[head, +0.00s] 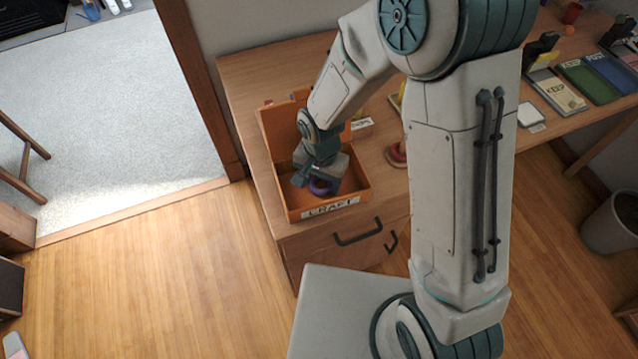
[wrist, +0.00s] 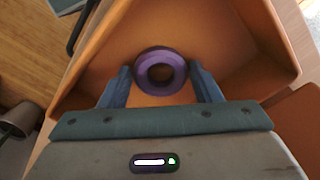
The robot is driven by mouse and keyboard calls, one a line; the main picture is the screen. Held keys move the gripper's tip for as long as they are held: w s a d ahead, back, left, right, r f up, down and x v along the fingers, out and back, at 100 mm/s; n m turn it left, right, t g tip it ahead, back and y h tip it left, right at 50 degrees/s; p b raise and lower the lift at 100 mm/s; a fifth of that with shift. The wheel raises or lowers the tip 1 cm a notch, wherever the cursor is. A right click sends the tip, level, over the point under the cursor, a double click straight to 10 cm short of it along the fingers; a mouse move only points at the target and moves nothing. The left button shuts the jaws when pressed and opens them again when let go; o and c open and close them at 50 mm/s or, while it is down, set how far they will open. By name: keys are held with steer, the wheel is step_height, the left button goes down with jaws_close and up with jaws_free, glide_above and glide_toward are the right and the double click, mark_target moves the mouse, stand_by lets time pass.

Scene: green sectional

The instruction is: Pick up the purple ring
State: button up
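The purple ring (wrist: 160,73) lies in the orange box, near its corner, in the wrist view. In the head view the ring (head: 320,187) shows partly below my gripper (head: 314,182). In the wrist view my gripper (wrist: 160,84) is open, with one blue finger on each side of the ring. The ring sits between the fingertips, with a small gap visible at the right finger; contact at the left finger is hard to tell. The orange box (head: 365,182) has a "CRAFT" label on its front wall and stands on the wooden desk (head: 245,80).
The box walls rise close around my gripper. A stack of colored rings (head: 397,153) stands right of the box, partly hidden by my arm. Books (head: 590,80) and a white pad (head: 530,115) lie farther right. A grey bin (head: 612,222) stands on the floor.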

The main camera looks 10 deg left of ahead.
steer(key=c, duration=0.5)
steer(key=shift+r, duration=0.85)
step_height(320, 180, up, 3)
steer(key=shift+f, duration=0.2)
steer(key=w+d+r, duration=0.2)
steer(key=d, duration=0.1)
steer(key=w+d+r, duration=0.2)
steer(key=d, duration=0.1)
steer(key=w+d+r, duration=0.2)
steer(key=w+d, duration=0.1)
steer(key=shift+d+r, duration=0.25)
steer(key=shift+r, duration=0.15)
